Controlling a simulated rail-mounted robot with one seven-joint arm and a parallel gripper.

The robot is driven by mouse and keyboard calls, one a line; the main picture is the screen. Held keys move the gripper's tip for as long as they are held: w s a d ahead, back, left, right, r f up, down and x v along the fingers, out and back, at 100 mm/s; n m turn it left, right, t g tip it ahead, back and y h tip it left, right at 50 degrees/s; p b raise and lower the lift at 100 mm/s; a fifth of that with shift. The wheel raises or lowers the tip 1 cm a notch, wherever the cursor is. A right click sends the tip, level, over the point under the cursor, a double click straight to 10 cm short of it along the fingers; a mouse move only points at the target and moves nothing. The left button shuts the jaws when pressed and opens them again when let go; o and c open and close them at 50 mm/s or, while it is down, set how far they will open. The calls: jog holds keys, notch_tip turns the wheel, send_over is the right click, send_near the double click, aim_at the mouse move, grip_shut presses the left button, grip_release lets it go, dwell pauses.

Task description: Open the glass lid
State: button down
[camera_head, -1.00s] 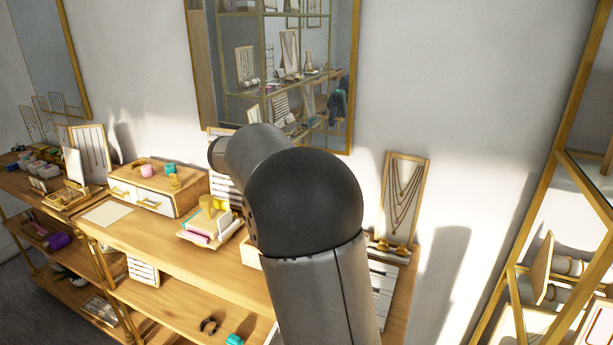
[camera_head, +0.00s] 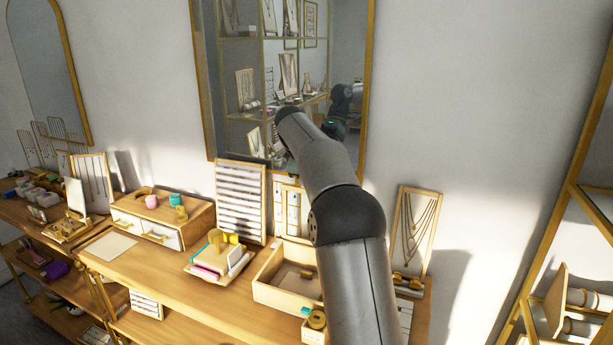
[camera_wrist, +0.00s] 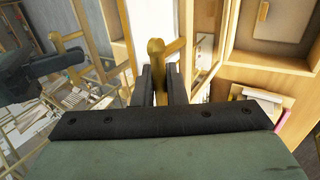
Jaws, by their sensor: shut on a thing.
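In the wrist view my gripper (camera_wrist: 158,85) is shut on a brass knob (camera_wrist: 155,50), with one finger on each side. A brass-framed glass panel, which looks like the glass lid (camera_wrist: 187,25), runs beside the knob. In the head view an open-topped wooden box (camera_head: 262,290) stands on the table, and its inside shows. A framed upright panel at the back of the box, seemingly the lid (camera_head: 274,208), shows left of my arm, partly covered. My gripper is mostly hidden behind my arm link there.
A large mirror (camera_head: 230,140) hangs on the wall close behind my arm. A tray of pink and teal items (camera_head: 205,268) lies left of the box. A drawer chest (camera_head: 165,215) stands farther left, and a necklace stand (camera_head: 415,235) stands right.

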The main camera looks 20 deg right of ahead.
jog(key=c, duration=1.5)
grip_release()
jog(key=shift+c, duration=0.2)
jog(key=v, duration=1.7)
jog(key=shift+r, duration=0.2)
jog(key=shift+s, duration=0.1)
jog(key=s+a+f+m+g+y+b, duration=0.1)
jog(key=s+a+f+m, duration=0.2)
jog(key=s+f, duration=0.8)
jog(key=s+a+f+m+g+y+b, duration=0.1)
jog(key=s+a+f, duration=0.4)
jog(key=s+f, duration=0.6)
jog(key=s+a+f+m+g+y+b, duration=0.1)
jog(key=s+a+f+m, duration=0.3)
jog(key=s+f, duration=0.7)
jog(key=s+m+y+b, duration=0.1)
jog(key=s, duration=0.6)
jog(key=shift+s+a+f+y, duration=0.25)
jog(key=shift+a+y, duration=0.05)
jog(key=shift+a, duration=0.05)
